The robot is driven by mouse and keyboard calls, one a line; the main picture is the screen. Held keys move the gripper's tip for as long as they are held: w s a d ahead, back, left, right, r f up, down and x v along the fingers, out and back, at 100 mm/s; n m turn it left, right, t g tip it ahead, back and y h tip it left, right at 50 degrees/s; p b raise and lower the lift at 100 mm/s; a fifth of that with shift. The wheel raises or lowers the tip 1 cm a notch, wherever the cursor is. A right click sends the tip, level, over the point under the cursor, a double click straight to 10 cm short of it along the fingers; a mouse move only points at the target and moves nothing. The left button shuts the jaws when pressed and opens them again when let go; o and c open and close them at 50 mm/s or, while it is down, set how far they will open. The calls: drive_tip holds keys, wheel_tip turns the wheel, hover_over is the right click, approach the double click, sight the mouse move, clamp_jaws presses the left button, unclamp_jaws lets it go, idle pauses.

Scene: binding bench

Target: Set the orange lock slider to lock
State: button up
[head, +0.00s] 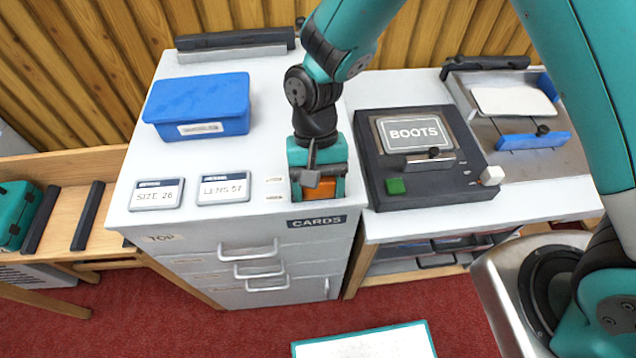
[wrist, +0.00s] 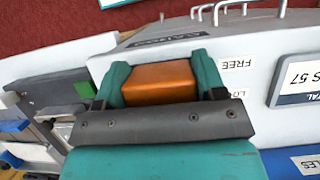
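The orange lock slider (head: 325,187) is on top of the white cabinet, near its front right corner. It shows more fully in the wrist view (wrist: 160,82) as an orange block. My gripper (head: 318,180) points down over it. Its teal fingers stand on either side of the block with no visible gap, so it looks shut on the slider. Beside the slider are a FREE label (wrist: 238,63), nearer the drawer side, and a partly covered label starting with LO (wrist: 236,96), farther back. The slider sits roughly level with the span between the labels, closer to FREE. Its track is mostly hidden.
Two label plates, SIZE 26 (head: 156,194) and LENS 57 (head: 223,188), lie left of the slider. A blue box (head: 198,105) stands behind them. A dark BOOTS device (head: 372,130) with a green button is close on the right. Drawer handles (head: 248,252) project in front.

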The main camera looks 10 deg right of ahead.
drive_tip(key=c, duration=0.3)
drive_tip(key=shift+w+d+r, duration=0.1)
drive_tip(key=shift+w, duration=2.2)
drive_tip(key=o, duration=1.3)
drive_tip(key=b+v, duration=0.1)
drive_tip(key=v, duration=1.6)
drive_tip(key=shift+w+r, duration=0.1)
